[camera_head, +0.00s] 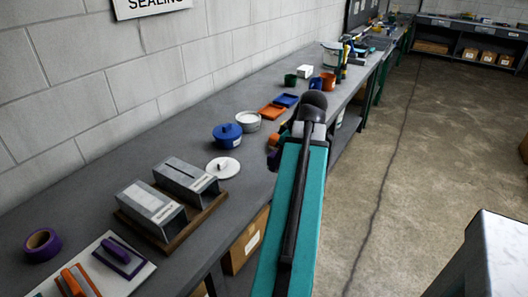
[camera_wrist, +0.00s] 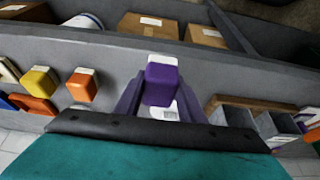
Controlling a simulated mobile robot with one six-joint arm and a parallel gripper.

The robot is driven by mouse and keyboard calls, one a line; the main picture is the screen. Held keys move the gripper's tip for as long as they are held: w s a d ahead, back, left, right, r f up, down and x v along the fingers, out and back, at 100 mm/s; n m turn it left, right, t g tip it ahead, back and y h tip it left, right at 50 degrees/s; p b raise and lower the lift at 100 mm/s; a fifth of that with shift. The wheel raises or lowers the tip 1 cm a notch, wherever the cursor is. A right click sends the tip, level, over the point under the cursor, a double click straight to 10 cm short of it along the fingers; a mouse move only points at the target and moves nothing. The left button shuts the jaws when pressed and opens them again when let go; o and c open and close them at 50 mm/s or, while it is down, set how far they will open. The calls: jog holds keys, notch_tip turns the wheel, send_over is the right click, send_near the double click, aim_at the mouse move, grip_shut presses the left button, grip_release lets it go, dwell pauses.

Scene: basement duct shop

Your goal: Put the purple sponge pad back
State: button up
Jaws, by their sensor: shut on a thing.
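The purple sponge pad (camera_wrist: 161,84) is a purple block with a pale top end. In the wrist view it sits between the two fingers of my gripper (camera_wrist: 160,98), which is shut on it. The pad is held over the grey bench (camera_wrist: 120,110). A round white lid (camera_wrist: 168,112) shows just behind and below the pad. A yellow block (camera_wrist: 41,82) and an orange block (camera_wrist: 82,85), both with pale ends, stand to the left in the wrist view.
Two grey metal duct pieces (camera_head: 185,180) stand on a wooden base, nearer me than the white lid (camera_head: 223,167). A blue pot (camera_head: 227,135), a white pot (camera_head: 248,121) and an orange tray (camera_head: 273,111) are farther along. Cardboard boxes (camera_wrist: 150,25) sit on the shelf below.

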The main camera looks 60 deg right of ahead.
jog(key=w+d, duration=0.2)
jog(key=w, duration=0.1)
jog(key=w+d+p, duration=0.1)
jog(key=w+d, duration=0.1)
jog(key=w, duration=0.1)
jog(key=w+d+f, duration=0.1)
jog(key=w+d, duration=0.2)
jog(key=shift+w+d+p, duration=0.1)
jog(key=shift+w+p, duration=0.05)
jog(key=shift+p, duration=0.25)
jog(key=shift+w+d, duration=0.4)
jog(key=shift+w, duration=0.05)
jog(key=shift+w+f+p, duration=0.1)
jog(key=shift+f+p, duration=0.5)
jog(key=shift+f, duration=1.3)
jog(key=shift+f, duration=0.1)
jog(key=o, duration=0.9)
